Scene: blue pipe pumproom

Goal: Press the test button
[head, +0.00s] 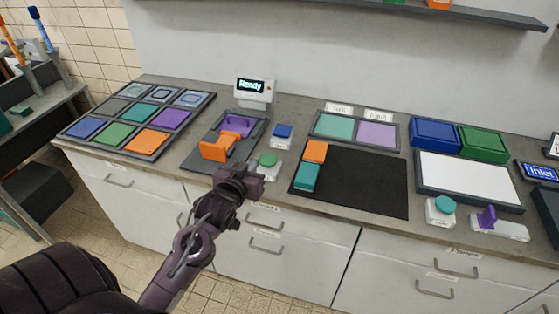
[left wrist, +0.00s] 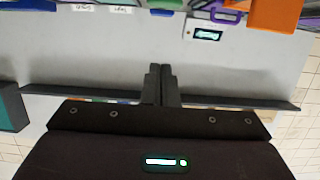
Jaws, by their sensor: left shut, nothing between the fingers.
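A green round button (head: 268,160) sits on a small white base at the front of the counter. A blue square button (head: 282,131) on a white base is just behind it. I cannot read which one is marked test. A small white display (head: 254,90) behind them reads "Ready"; it also shows in the left wrist view (left wrist: 207,33). My left gripper (head: 254,180) is shut and empty, just in front of the green button in the picture. I cannot tell whether they touch. The shut fingers also show in the left wrist view (left wrist: 161,85). My right gripper is out of view.
An orange and purple fixture stands on a dark tray (head: 202,157) left of the buttons. A black mat (head: 375,182) with an orange and a teal block lies to the right. A teal round button (head: 441,207) and a purple switch (head: 488,217) are farther right.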

